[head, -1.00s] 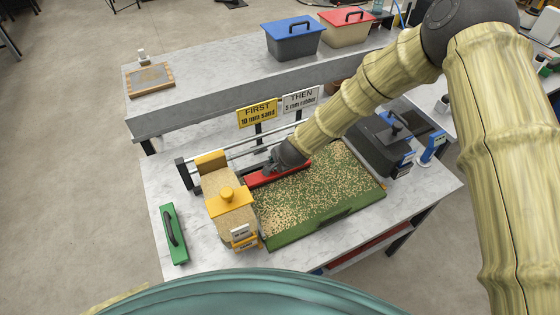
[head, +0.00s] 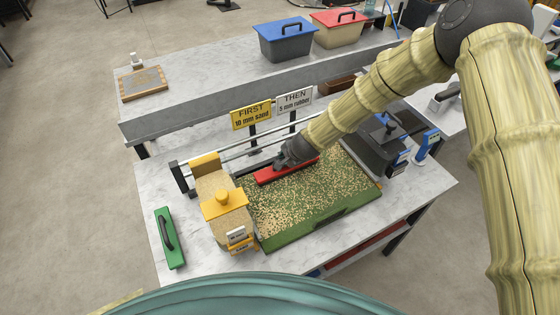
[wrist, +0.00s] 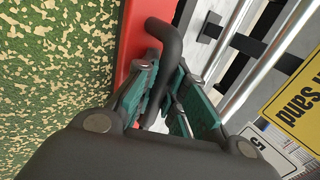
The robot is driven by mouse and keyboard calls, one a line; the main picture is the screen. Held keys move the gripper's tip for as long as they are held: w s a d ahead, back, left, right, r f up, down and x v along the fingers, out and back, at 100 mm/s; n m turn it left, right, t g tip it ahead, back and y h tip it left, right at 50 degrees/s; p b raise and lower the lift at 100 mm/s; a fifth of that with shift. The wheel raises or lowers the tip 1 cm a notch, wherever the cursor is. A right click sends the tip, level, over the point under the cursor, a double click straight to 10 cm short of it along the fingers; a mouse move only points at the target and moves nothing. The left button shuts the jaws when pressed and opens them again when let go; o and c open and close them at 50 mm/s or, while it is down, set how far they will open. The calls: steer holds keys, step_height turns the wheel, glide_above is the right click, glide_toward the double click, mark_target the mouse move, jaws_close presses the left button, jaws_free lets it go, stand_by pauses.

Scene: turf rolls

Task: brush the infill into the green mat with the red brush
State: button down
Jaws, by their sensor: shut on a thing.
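The red brush (head: 268,176) lies along the back edge of the green mat (head: 300,232), low against it. My gripper (head: 283,160) is shut on the brush's dark handle. In the wrist view my gripper's teal-padded fingers (wrist: 165,90) close around the black handle (wrist: 167,50), with the red brush body (wrist: 132,40) beside it. Tan infill (head: 310,195) lies in patches over the mat, with green showing between. Infill on the mat also shows in the wrist view (wrist: 60,60). Part of the brush is hidden behind my gripper and arm.
A yellow-topped spreader (head: 222,205) stands at the mat's left end. A green tool with a black handle (head: 168,240) lies at far left. Two signs (head: 251,116) and rails stand behind the mat. A dark machine (head: 385,145) is at the right. Lidded bins (head: 287,40) sit on the back bench.

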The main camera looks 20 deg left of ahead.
steer(key=shift+w+d+b, duration=0.2)
steer(key=shift+w+d, duration=0.85)
steer(key=shift+w, duration=0.3)
steer(key=shift+w+d+b, duration=0.2)
steer(key=shift+w+d, duration=0.9)
steer(key=shift+w, duration=0.3)
steer(key=shift+w+d+b, duration=0.2)
steer(key=shift+w+d, duration=0.85)
steer(key=shift+w, duration=0.3)
steer(key=shift+s, duration=0.1)
steer(key=shift+s+a, duration=1)
steer(key=shift+s, duration=0.2)
steer(key=shift+w, duration=0.1)
steer(key=shift+w+d, duration=1)
steer(key=shift+w, duration=0.2)
steer(key=shift+r, duration=0.1)
step_height(320, 180, up, 7)
steer(key=p, duration=0.4)
